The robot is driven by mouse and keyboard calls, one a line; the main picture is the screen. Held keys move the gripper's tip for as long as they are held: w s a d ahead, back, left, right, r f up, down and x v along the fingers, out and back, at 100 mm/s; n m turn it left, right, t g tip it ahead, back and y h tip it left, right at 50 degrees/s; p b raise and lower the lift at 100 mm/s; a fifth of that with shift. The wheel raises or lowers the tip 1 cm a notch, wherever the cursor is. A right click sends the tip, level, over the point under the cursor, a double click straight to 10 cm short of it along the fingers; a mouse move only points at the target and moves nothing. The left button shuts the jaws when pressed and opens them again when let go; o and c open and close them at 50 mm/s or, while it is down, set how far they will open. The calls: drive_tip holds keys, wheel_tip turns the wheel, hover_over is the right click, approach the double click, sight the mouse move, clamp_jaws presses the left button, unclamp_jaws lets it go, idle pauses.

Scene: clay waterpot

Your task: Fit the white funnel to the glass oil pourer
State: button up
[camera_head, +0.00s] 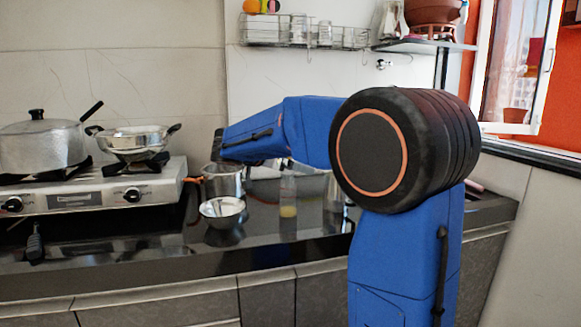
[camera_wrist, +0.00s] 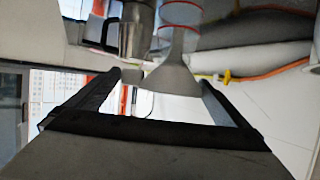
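In the head view the glass oil pourer (camera_head: 288,198) stands upright on the dark counter, clear with yellow liquid at its bottom. My arm hides part of the area above it, and I cannot make out the funnel or my gripper's fingertips there. In the wrist view a pale grey-white cone (camera_wrist: 174,78), which looks like the funnel, shows between the fingers of my gripper (camera_wrist: 162,80). Its wide end faces the gripper and its narrow end meets something with red rings. The fingers are spread, with gaps visible on both sides of the cone. I cannot tell the depth between them.
A steel bowl (camera_head: 222,210) and a steel pot (camera_head: 221,181) stand left of the pourer. The stove (camera_head: 95,190) with a lidded pot (camera_head: 42,145) is farther left. A steel vessel (camera_wrist: 136,32) and an orange hose (camera_wrist: 270,74) show in the wrist view.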

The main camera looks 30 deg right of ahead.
drive_tip(key=v, duration=1.7)
drive_tip(key=shift+a, duration=0.3)
drive_tip(key=shift+s, duration=0.2)
drive_tip(key=s+d+f+n+y, duration=0.2)
drive_tip(key=s+f+n+y, duration=0.15)
drive_tip(key=s+f, duration=0.45)
drive_tip(key=s+d+f+n+y, duration=0.2)
drive_tip(key=s+f+n+y, duration=0.15)
drive_tip(key=s+f, duration=0.4)
drive_tip(key=s+a+f+n+y, duration=0.3)
drive_tip(key=s+f, duration=0.3)
drive_tip(key=s, duration=0.3)
drive_tip(key=s+a+f+n+t+y, duration=0.1)
drive_tip(key=s+a+f+n+y, duration=0.1)
drive_tip(key=s+a+f+n, duration=0.2)
drive_tip(key=s+f, duration=0.3)
drive_tip(key=s, duration=0.2)
drive_tip(key=shift+f+n+y, duration=0.25)
drive_tip(key=shift+n+y, duration=0.15)
